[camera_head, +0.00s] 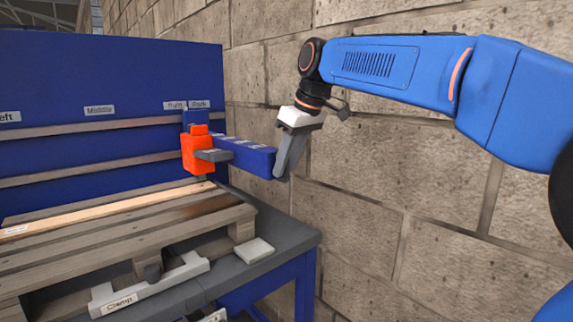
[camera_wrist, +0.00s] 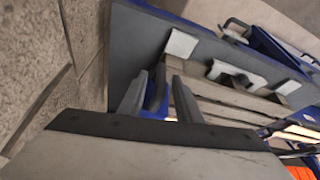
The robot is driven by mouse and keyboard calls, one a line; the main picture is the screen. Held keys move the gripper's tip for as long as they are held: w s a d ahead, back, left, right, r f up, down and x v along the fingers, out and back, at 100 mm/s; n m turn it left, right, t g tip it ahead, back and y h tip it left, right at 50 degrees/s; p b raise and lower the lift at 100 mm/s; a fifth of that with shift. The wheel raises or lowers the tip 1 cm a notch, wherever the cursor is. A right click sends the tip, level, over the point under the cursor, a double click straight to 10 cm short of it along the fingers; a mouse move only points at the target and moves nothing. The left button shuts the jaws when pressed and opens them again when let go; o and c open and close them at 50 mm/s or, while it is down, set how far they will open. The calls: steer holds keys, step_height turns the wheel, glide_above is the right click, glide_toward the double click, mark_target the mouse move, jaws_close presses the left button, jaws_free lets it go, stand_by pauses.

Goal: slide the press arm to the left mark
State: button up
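The press arm is a blue bar (camera_head: 246,156) reaching out from an orange block (camera_head: 197,153) on the blue back panel's rails. The block stands at the right end, under the "Right" and "Park" labels (camera_head: 187,105). The "Left" label (camera_head: 9,117) is at the panel's far left edge, partly cut off. My gripper (camera_head: 281,176) points down at the bar's free end. In the wrist view its fingers (camera_wrist: 158,97) stand apart, with something blue showing between them. I cannot tell whether they touch the bar. The orange block shows at the wrist view's lower right corner (camera_wrist: 303,172).
A wooden pallet (camera_head: 120,236) lies on the grey table (camera_head: 285,243) below the rails. A white bracket labelled "Clamp" (camera_head: 150,285) and a pale flat block (camera_head: 254,250) are at the front. A stone wall (camera_head: 385,185) stands close behind my gripper. A "Middle" label (camera_head: 99,110) lies between.

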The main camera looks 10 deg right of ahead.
steer(key=shift+f, duration=0.15)
steer(key=shift+c, duration=0.3)
jaws_close()
steer(key=s+a, duration=0.9)
steer(key=a, duration=0.5)
steer(key=s+a, duration=1)
steer(key=a, duration=0.5)
steer(key=s+a, duration=1)
steer(key=a, duration=0.4)
steer(key=shift+a, duration=0.3)
steer(key=shift+o, duration=0.3)
jaws_free()
steer(key=shift+s+a, duration=0.1)
steer(key=shift+a, duration=0.05)
steer(key=v, duration=1.7)
steer(key=shift+r, duration=0.2)
